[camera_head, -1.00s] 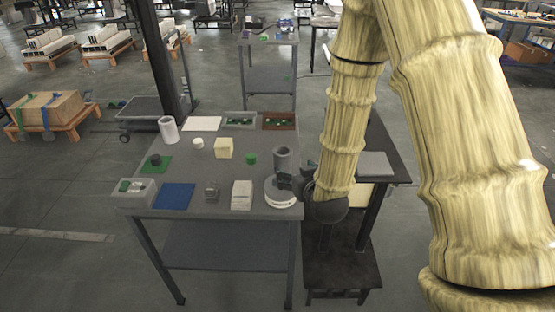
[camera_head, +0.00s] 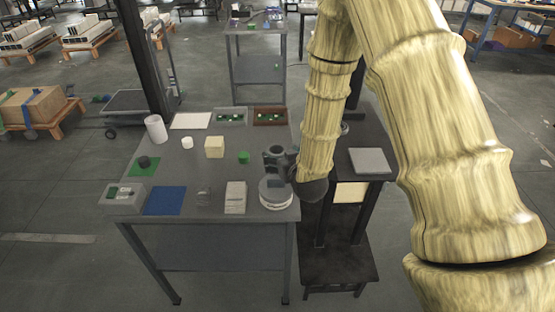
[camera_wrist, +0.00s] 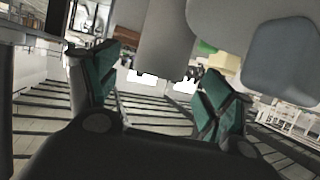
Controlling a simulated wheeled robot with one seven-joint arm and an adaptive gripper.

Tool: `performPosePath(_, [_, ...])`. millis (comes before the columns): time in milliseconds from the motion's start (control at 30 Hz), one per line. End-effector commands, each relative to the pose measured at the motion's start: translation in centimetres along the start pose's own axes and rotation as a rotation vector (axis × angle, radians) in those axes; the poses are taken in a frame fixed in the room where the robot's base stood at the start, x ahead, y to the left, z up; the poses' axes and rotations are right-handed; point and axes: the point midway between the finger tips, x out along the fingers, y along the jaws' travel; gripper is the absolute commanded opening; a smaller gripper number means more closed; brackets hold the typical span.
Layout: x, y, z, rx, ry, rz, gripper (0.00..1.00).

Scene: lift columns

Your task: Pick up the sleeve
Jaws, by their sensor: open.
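The sleeve looks to be the dark grey upright cylinder (camera_head: 273,162) at the right side of the grey table, just behind a round white-and-grey piece (camera_head: 276,196). My gripper (camera_head: 280,158) is at the sleeve, coming from the right, and partly overlaps it. In the wrist view a grey cylinder, apparently the sleeve (camera_wrist: 166,42), reaches down between the two green-padded fingers of my gripper (camera_wrist: 160,88). The fingers stand apart with gaps at both sides; no contact is visible.
The table (camera_head: 215,170) also holds a white cylinder (camera_head: 156,129), a beige block (camera_head: 214,147), a green piece (camera_head: 243,157), a white block (camera_head: 235,197) and a blue mat (camera_head: 165,201). Trays (camera_head: 270,117) stand at the back. A dark stand (camera_head: 340,240) is at the right.

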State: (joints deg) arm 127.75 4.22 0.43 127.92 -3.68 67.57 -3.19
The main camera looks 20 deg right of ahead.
Motion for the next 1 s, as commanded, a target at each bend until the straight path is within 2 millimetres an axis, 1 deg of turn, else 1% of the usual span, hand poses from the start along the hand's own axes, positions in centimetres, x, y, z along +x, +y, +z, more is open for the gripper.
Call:
performPosePath(67, [0.4, 0.0, -0.1, 0.0, -0.001, 0.001, 0.81])
performPosePath(333, [3.6, -0.1, -0.4, 0.001, 0.0, 0.003, 0.81])
performPosePath(433, [4.5, 0.0, -0.3, 0.002, 0.0, 0.003, 0.81])
performPosePath(567, [5.0, 0.0, -0.2, 0.002, -0.001, 0.003, 0.81])
performPosePath(767, [5.0, 0.0, -0.2, 0.002, -0.001, 0.003, 0.81])
performPosePath(800, [5.0, 0.0, -0.2, 0.002, -0.001, 0.003, 0.74])
performPosePath(967, [5.0, 0.1, -0.2, 0.002, -0.001, 0.004, 0.45])
performPosePath(1000, [5.0, 0.1, -0.2, 0.002, -0.001, 0.004, 0.37])
